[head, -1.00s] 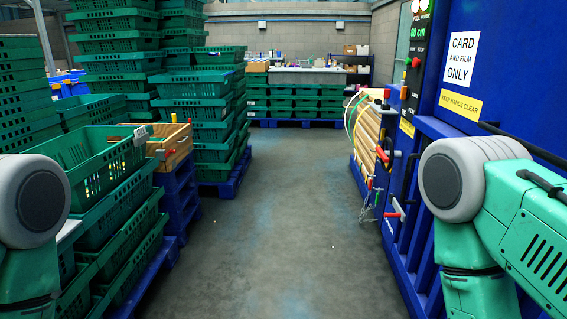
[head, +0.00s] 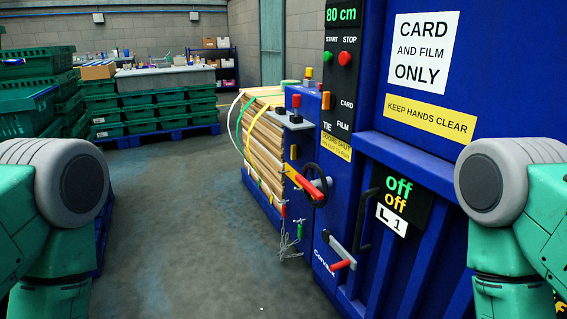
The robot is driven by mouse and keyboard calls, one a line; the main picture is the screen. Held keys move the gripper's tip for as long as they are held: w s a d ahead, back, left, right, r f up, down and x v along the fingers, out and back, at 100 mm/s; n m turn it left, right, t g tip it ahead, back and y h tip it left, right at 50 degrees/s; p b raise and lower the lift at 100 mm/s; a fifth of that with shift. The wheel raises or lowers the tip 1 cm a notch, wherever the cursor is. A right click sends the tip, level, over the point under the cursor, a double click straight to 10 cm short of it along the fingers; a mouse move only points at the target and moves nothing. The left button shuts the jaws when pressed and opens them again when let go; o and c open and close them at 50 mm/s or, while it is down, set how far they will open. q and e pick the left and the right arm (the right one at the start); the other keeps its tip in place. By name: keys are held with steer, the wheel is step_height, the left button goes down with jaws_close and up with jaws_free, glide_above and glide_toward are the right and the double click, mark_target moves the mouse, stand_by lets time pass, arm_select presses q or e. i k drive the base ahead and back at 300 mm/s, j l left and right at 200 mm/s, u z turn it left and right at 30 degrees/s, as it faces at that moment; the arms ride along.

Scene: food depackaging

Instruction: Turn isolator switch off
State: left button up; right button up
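A blue baler (head: 340,160) stands at the right. Its dark control strip shows a green "80 cm" readout, a green START button (head: 331,57), a red STOP button (head: 348,58) and an orange-red part (head: 326,100) at its left edge. I cannot tell which of these is the isolator switch. A black display (head: 397,195) reads "off" twice, above a label "L 1". Neither of my grippers is in view; only parts of my arms show at both sides.
A strapped bale (head: 262,140) sits left of the baler. A red-handled lever with a wheel (head: 310,187) and a lower red handle (head: 343,264) stick out. Green crates (head: 150,107) stand at the back left. The grey floor (head: 190,220) between is clear.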

mark_target(295, 151)
steer(key=i+j+z, duration=0.15)
steer(key=z, duration=0.15)
steer(key=i+j+z, duration=0.1)
steer(key=z, duration=0.25)
steer(key=i+j+z, duration=0.3)
steer(key=j+z, duration=0.3)
steer(key=i+j+z, duration=0.15)
steer(key=j+z, duration=0.2)
steer(key=i+j+z, duration=0.1)
steer(key=j+z, duration=0.2)
steer(key=j, duration=0.15)
